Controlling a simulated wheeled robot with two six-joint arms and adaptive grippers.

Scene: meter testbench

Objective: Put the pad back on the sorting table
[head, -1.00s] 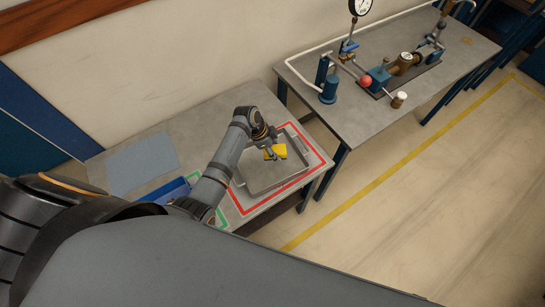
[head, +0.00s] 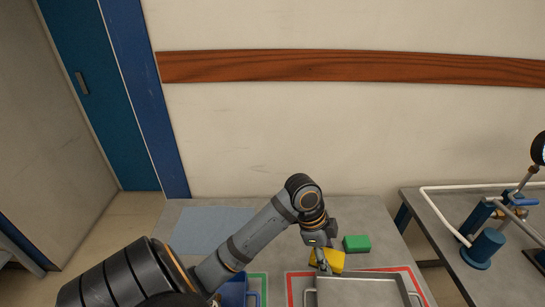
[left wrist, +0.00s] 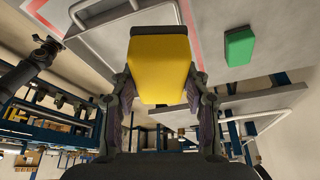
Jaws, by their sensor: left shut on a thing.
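The yellow pad (head: 334,259) is held in my left gripper (head: 322,262), over the far edge of the metal tray (head: 365,283) on the sorting table (head: 352,211). In the left wrist view, the pad (left wrist: 160,66) sits between the two fingers of my left gripper (left wrist: 160,90), which are shut on its sides. Whether the pad touches anything below is not clear.
A green block (head: 356,244) lies behind the tray; the left wrist view shows it too (left wrist: 239,46). A red outline (head: 294,283) surrounds the tray. A blue bin (head: 233,291) stands left. A grey-blue mat (head: 205,230) lies at back left. The meter bench (head: 447,212) is right.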

